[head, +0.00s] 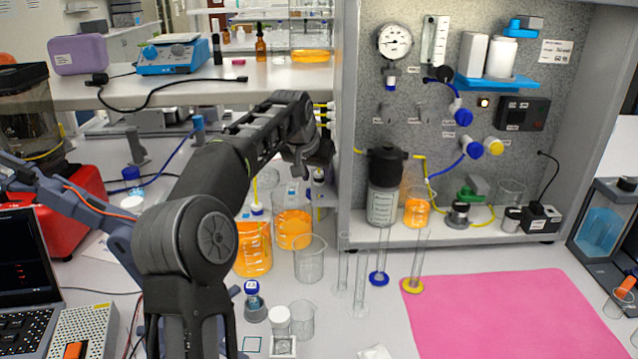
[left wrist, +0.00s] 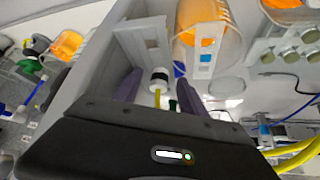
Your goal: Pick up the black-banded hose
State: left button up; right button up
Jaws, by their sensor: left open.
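My left gripper (head: 312,160) is at the left side of the grey rig panel, pointing away from me. In the left wrist view its two purple-grey fingers (left wrist: 160,93) are apart. My right gripper is not in view.
Bottles of orange liquid (head: 294,230) stand below the gripper. Another hose end with a blue band (head: 256,209) hangs to its left. The rig panel (head: 350,130) edge is close on the right. Glass cylinders (head: 417,260) stand in front; a pink mat (head: 500,310) is clear.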

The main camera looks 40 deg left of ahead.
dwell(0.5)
pick_arm(q)
grip_shut()
dwell(0.3)
